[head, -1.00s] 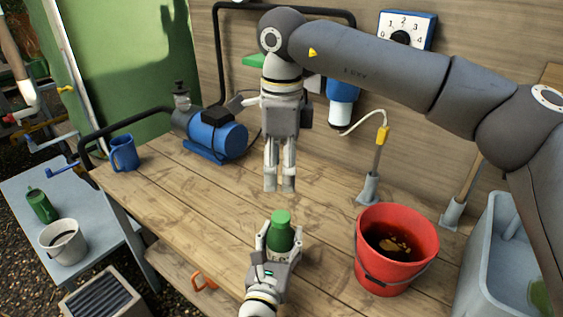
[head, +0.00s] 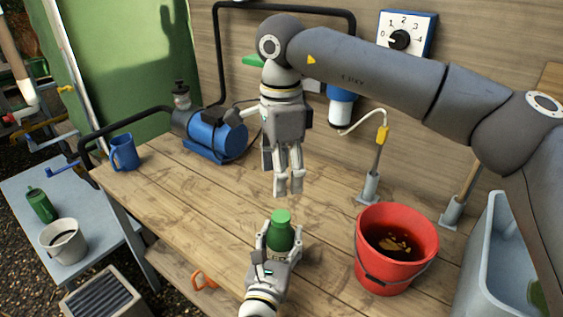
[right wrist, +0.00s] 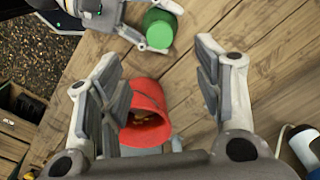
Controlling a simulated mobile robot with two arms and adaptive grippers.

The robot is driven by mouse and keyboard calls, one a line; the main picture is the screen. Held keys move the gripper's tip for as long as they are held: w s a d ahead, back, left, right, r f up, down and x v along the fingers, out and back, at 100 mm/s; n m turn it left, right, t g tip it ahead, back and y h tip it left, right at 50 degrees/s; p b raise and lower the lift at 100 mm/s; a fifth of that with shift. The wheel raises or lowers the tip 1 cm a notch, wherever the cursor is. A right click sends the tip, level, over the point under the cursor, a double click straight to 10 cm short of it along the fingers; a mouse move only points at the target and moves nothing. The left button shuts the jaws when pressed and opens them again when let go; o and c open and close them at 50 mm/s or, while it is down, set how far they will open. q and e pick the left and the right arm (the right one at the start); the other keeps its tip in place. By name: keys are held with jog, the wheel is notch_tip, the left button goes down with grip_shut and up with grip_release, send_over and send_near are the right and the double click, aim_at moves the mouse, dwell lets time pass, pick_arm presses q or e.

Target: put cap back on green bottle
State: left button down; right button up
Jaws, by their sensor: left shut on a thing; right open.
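The green bottle (head: 279,238) stands upright in my left gripper (head: 280,232) over the front of the bench. The left fingers are shut around its sides. A lighter green cap (head: 281,216) appears to sit on top of the bottle; how tightly it is seated cannot be seen. The cap also shows in the right wrist view (right wrist: 159,34), beyond the fingers. My right gripper (head: 288,187) is above and behind the bottle, pointing down, open and empty. Its spread fingers (right wrist: 157,62) show in the right wrist view with nothing between them that they touch.
A red bucket (head: 369,266) with brown liquid stands right of the bottle. A grey basin (head: 472,285) is at the far right. A blue pump (head: 222,140) and a blue mug (head: 124,153) are at the back left. The wooden bench (head: 190,200) left of the bottle is clear.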

aim_at(281, 215)
notch_tip(281, 215, down, 10)
jog(key=shift+f, duration=0.2)
dwell(0.3)
jog(key=c, duration=1.3)
jog(key=m, duration=0.5)
jog(key=o, duration=1.2)
jog(key=shift+o, duration=0.2)
notch_tip(281, 215, up, 12)
